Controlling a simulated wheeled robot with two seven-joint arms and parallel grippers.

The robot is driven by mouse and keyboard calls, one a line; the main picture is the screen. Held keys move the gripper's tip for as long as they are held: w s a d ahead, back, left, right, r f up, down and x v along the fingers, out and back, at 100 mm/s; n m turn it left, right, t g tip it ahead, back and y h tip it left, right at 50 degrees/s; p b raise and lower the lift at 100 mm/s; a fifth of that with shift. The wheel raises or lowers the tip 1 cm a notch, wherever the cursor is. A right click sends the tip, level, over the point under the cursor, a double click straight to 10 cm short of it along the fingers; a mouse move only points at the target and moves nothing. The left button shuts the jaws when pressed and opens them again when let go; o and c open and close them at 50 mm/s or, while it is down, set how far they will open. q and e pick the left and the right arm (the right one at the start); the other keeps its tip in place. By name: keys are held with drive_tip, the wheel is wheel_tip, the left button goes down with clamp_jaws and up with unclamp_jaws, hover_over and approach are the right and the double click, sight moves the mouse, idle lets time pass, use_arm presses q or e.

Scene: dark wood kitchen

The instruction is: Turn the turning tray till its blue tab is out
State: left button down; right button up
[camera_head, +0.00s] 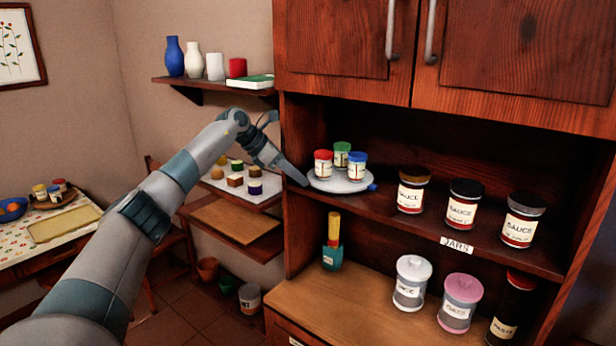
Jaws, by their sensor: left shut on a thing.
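The turning tray (342,187) is a pale round disc on the middle shelf of the cabinet, near its left wall. Three small jars stand on it, with a red lid (323,163), a green lid (342,154) and a blue lid (357,166). Its blue tab (372,187) shows at the right of the rim, pointing right and slightly toward the front. My left gripper (303,181) reaches in from the left and is shut at the tray's left rim. The fingers hide the exact spot they hold. My right gripper is out of view.
Sauce jars (411,190) stand right of the tray on the same shelf, above a "JARS" label (457,244). The cabinet's left side panel (300,232) is close to my gripper.

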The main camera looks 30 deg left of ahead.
use_arm(q)
drive_tip(key=shift+r, duration=0.1)
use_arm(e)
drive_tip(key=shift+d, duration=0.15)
use_arm(q)
drive_tip(key=c, duration=1.6)
unclamp_jaws()
drive_tip(key=shift+c, duration=0.2)
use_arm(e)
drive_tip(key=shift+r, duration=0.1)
